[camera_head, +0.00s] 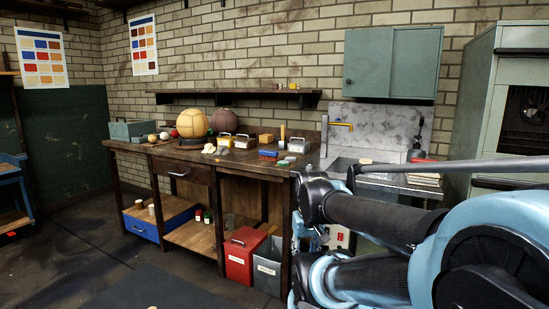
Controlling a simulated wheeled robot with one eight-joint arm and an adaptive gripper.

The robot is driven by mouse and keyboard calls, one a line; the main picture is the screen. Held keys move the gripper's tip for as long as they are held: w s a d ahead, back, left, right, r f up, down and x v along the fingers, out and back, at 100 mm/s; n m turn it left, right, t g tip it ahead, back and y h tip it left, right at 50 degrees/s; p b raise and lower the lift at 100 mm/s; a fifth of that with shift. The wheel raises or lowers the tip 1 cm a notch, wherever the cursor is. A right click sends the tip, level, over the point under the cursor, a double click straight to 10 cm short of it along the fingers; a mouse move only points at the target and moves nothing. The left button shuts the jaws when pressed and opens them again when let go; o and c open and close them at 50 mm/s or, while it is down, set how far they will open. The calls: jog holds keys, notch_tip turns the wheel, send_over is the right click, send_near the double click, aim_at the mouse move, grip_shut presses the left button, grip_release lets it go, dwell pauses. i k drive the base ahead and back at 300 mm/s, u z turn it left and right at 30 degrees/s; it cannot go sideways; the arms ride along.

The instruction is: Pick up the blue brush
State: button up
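A small blue item (268,154) lies on the wooden workbench (232,170), right of its middle. It is too small to tell whether it is the blue brush, and I see no other clear brush shape. My arm fills the lower right of the view, to the right of the bench and nearer the camera. I cannot make out my gripper's fingers in this view.
A yellow ball (192,123) and a dark brown ball (224,120) sit on the bench among small tins and blocks. A sink (345,163) is at the right. A red bin (244,253) and a grey bin (268,267) stand below. The floor at front left is clear.

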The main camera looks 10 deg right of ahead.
aim_at(269, 156)
jog(key=i, duration=0.9)
jog(key=u, duration=0.05)
